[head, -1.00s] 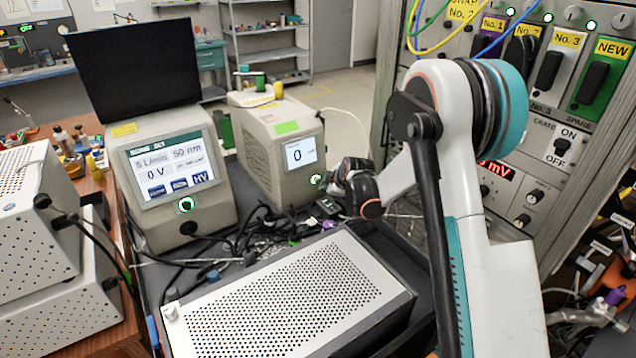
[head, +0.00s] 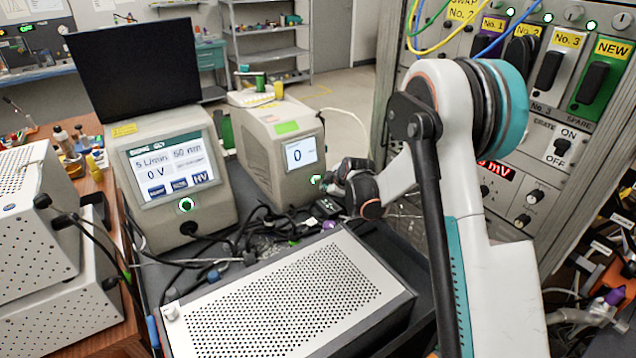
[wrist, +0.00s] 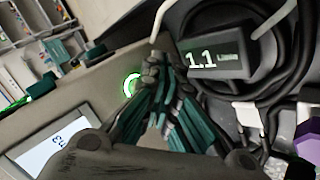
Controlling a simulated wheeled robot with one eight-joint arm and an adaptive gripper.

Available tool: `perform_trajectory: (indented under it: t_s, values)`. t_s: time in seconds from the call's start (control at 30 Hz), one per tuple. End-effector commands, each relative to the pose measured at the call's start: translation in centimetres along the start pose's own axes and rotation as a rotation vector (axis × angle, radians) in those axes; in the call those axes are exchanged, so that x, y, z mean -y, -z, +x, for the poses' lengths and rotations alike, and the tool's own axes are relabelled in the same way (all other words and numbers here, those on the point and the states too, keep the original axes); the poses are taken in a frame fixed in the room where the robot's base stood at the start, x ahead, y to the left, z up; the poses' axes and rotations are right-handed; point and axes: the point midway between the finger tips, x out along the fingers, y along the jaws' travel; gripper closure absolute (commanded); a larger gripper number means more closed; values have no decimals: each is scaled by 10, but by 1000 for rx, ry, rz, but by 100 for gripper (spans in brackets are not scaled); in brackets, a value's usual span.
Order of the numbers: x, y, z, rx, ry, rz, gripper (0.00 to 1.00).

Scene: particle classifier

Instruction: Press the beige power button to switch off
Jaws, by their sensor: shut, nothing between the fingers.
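A round power button (head: 316,179) with a lit green ring sits on the lower front of the smaller beige box (head: 265,150), beside its small screen (head: 301,153) reading 0. My gripper (head: 335,174) is shut and empty, just right of this button. In the wrist view the green-ringed button (wrist: 131,85) shows left of my closed fingertips (wrist: 160,68), partly covered by a finger. I cannot tell whether they touch. A second green-ringed button (head: 186,205) is on the larger beige instrument (head: 140,225) at left, which has a lit screen.
A perforated metal box (head: 290,290) stands in front on the dark bench, with loose cables (head: 240,240) behind it. A rack panel (head: 560,90) with switches rises at right. A dark device (wrist: 218,57) reading 1.1 and coiled cable lie near my fingers.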

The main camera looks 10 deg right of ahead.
Motion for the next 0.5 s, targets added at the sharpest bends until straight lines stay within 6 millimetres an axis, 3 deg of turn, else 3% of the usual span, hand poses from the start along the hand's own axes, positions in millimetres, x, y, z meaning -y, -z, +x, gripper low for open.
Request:
perform_trajectory:
  t_s: [0.5]
  values:
    - [-4,4,6,0,0,-1,100]
